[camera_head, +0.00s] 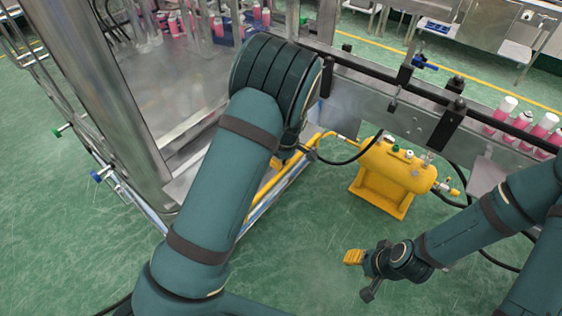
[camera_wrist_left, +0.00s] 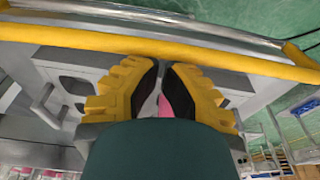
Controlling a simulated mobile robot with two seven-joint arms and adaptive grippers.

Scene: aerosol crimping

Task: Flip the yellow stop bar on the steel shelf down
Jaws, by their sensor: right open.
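The yellow stop bar (camera_head: 270,186) slants along the front edge of the steel shelf (camera_head: 190,175). My left arm covers part of the bar and hides the left gripper in the head view. In the left wrist view, a yellow bar (camera_wrist_left: 230,62) spans the top of the picture. My left gripper (camera_wrist_left: 163,66) has its yellow, black-padded fingers apart by a small gap, with nothing between them. The tips point towards the bar, and I see no clear contact. My right gripper (camera_head: 354,257) is open and empty above the green floor at the lower right.
A yellow tank (camera_head: 395,165) with fittings and black hoses stands right of the shelf. A steel conveyor rail (camera_head: 420,92) carries black clamps and pink cans with white caps (camera_head: 520,122). A large steel column (camera_head: 95,85) stands left.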

